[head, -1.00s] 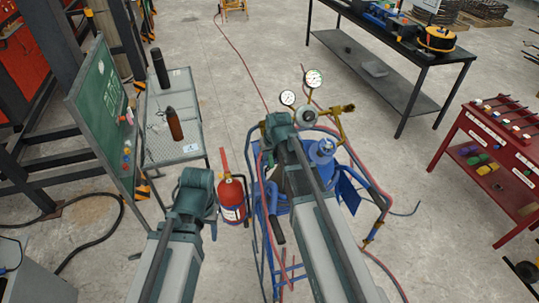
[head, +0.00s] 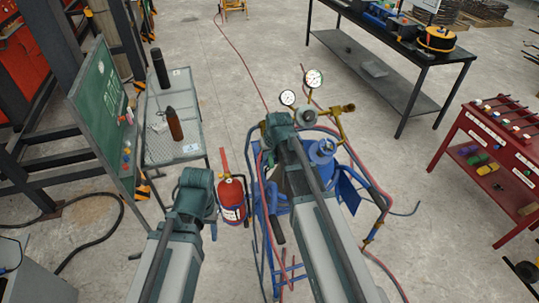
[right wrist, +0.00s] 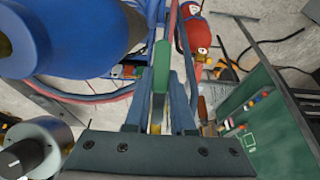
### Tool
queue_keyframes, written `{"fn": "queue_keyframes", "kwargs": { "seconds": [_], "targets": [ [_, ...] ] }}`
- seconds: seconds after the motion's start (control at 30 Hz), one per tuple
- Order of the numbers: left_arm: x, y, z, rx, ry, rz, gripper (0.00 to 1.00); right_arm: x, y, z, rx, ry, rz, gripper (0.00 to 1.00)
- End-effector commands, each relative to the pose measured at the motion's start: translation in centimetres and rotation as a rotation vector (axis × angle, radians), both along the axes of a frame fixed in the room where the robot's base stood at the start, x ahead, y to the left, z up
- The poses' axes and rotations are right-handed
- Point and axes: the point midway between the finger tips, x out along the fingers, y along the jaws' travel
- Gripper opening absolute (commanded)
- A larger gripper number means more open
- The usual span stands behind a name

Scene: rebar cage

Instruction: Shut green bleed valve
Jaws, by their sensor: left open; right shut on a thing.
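In the right wrist view, the green bleed valve (right wrist: 161,67) shows as a narrow green lever with a yellowish lower part. My right gripper (right wrist: 160,100) is shut on the lever, its two dark fingers on either side of it. A large blue cylinder (right wrist: 75,35) fills the upper left of that view. In the head view, the valve and my right gripper are hidden behind my right arm, over the blue trolley (head: 262,225). My left arm is at the lower left; its gripper cannot be made out there.
A red fire extinguisher (head: 231,200) stands left of the trolley. Red hoses (head: 385,200) run along the trolley, and brass gauges (head: 314,79) stand above it. A grey bench (head: 180,148) and green board (head: 105,105) are left; a red rack (head: 495,150) is right.

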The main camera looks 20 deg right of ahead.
Motion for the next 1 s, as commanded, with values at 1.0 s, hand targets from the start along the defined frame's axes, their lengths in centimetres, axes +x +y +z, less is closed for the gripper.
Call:
{"fn": "queue_keyframes", "kwargs": {
  "seconds": [1.0],
  "targets": [
    [0.0,0.0,-2.0,0.001,0.000,-0.004,0.50,0.3,2.2,0.4,0.610,0.024,-0.511,0.00]
  ]
}}
